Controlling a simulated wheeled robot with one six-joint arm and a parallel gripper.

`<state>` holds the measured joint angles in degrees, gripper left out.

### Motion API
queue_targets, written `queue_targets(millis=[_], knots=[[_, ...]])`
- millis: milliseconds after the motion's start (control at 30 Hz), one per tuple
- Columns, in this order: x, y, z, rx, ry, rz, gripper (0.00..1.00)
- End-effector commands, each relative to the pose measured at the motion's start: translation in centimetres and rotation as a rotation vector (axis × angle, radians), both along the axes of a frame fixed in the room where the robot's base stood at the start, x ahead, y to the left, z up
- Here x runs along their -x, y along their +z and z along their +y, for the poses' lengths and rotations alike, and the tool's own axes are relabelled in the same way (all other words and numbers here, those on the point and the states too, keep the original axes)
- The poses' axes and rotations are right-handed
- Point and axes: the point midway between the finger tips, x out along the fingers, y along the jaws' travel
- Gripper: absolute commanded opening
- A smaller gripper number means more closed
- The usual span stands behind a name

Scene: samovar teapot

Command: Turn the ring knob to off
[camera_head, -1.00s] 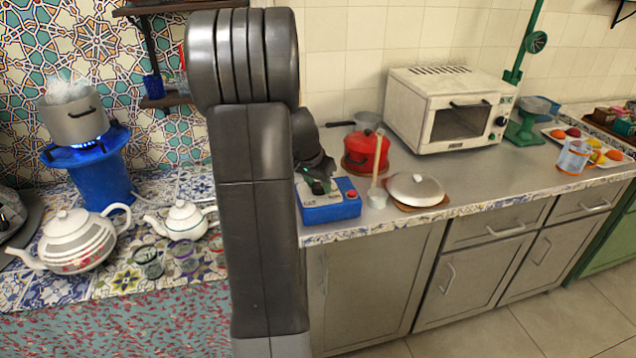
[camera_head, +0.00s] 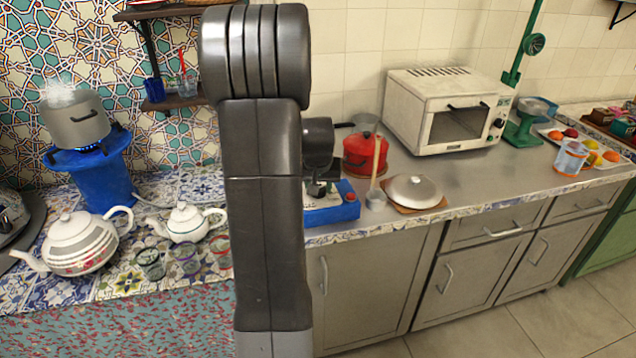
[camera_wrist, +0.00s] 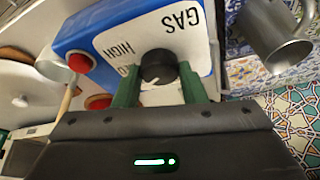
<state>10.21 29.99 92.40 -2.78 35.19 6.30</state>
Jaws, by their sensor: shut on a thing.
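The black ring knob (camera_wrist: 158,66) sits on the white face of a blue box (camera_wrist: 80,42) marked GAS and HIGH, with another label partly hidden. Its white mark points down-left in the wrist view. My gripper (camera_wrist: 158,84) has its green fingers on both sides of the knob and is shut on it. In the head view my gripper (camera_head: 320,188) is over the blue box (camera_head: 346,209), and my arm hides the knob. A steaming pot (camera_head: 78,119) stands on a blue burner stand (camera_head: 100,182), with a blue glow under it.
A red button (camera_wrist: 80,63) is on the box beside the knob. A metal mug (camera_wrist: 268,35) is close at the right in the wrist view.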

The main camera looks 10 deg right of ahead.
Motion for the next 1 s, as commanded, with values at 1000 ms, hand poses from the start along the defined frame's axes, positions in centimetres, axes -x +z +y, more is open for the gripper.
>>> queue_targets(millis=[1000], knots=[[-0.19, -0.11, -0.59, 0.001, 0.906, -0.003, 0.14]])
